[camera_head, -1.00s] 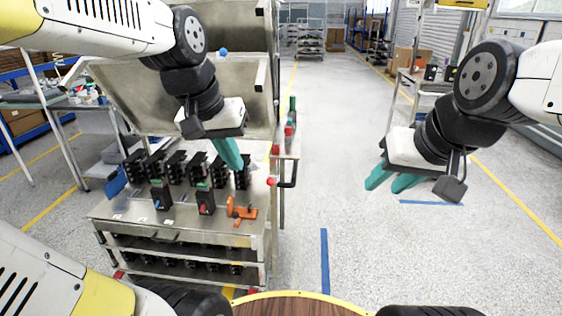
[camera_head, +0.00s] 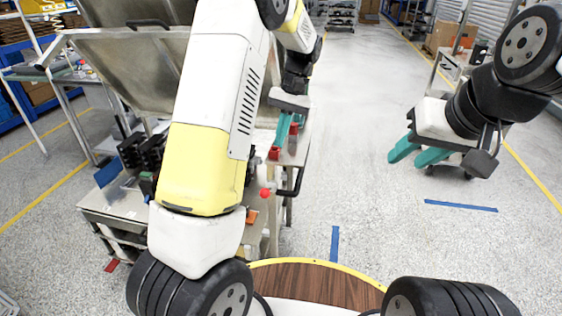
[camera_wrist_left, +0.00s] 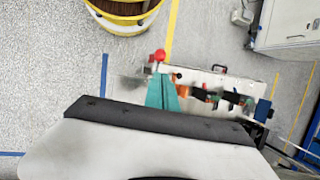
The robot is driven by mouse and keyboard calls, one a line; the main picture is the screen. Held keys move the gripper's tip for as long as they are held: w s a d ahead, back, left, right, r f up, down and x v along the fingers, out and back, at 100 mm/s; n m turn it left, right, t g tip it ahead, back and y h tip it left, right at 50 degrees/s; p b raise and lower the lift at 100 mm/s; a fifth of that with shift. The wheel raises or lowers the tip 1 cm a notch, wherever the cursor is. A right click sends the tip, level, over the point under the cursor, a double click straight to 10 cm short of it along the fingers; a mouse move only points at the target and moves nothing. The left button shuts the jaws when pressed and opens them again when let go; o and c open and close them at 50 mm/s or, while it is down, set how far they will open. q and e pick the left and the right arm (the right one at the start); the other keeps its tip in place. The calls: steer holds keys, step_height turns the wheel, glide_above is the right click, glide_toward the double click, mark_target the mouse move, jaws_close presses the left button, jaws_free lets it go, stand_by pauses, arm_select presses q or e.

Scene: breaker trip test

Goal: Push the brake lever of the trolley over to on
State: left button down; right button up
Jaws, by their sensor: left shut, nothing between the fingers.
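The trolley (camera_head: 118,208) is a steel cart at lower left, largely hidden behind my left arm. A red ball knob (camera_head: 265,193), apparently the brake lever's end, shows at its right side; it also shows in the left wrist view (camera_wrist_left: 159,55). The lever's shaft is mostly hidden, so its setting is unclear. My left gripper (camera_head: 279,150) is shut and empty, on the far side of the knob in the head view. In the wrist view its teal fingers (camera_wrist_left: 161,80) point toward the knob, apparently apart from it. My right gripper (camera_head: 404,160) is open over clear floor.
A black handle (camera_head: 291,184) sticks out at the trolley's right side. Black breakers (camera_head: 140,150) stand on its top. A wooden round deck (camera_head: 315,280) is in front.

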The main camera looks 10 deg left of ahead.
mark_target(267, 191)
arm_select(q)
steer(key=x, duration=1.3)
steer(key=shift+s+f, duration=0.15)
steer(key=shift+f, duration=0.1)
